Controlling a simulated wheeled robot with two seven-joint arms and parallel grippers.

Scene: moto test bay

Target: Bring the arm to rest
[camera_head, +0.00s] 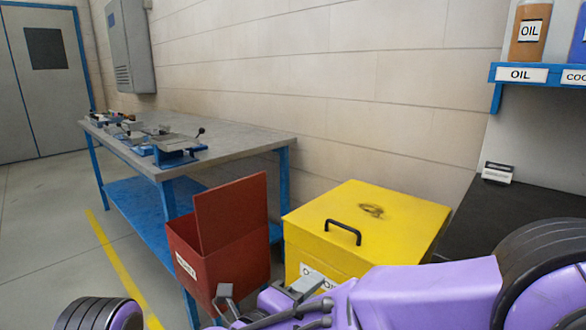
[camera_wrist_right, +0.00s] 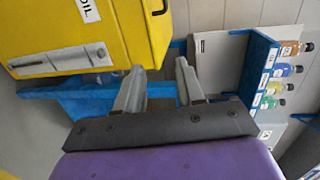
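My right gripper (camera_head: 268,287) reaches in from the lower right on a purple arm, in front of the red bin and the yellow box in the head view. In the right wrist view its two grey fingers (camera_wrist_right: 160,80) stand apart with nothing between them. The gripper looks open and empty. I cannot tell its exact distance to the yellow box. My left gripper is not in view.
A red bin (camera_head: 238,240) with a raised lid stands beside a yellow box (camera_head: 390,218) with a black handle. A grey-topped workbench (camera_head: 240,143) with tools stands behind. A dark counter (camera_head: 510,208) and a blue shelf (camera_head: 545,74) are at right. Open floor lies left.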

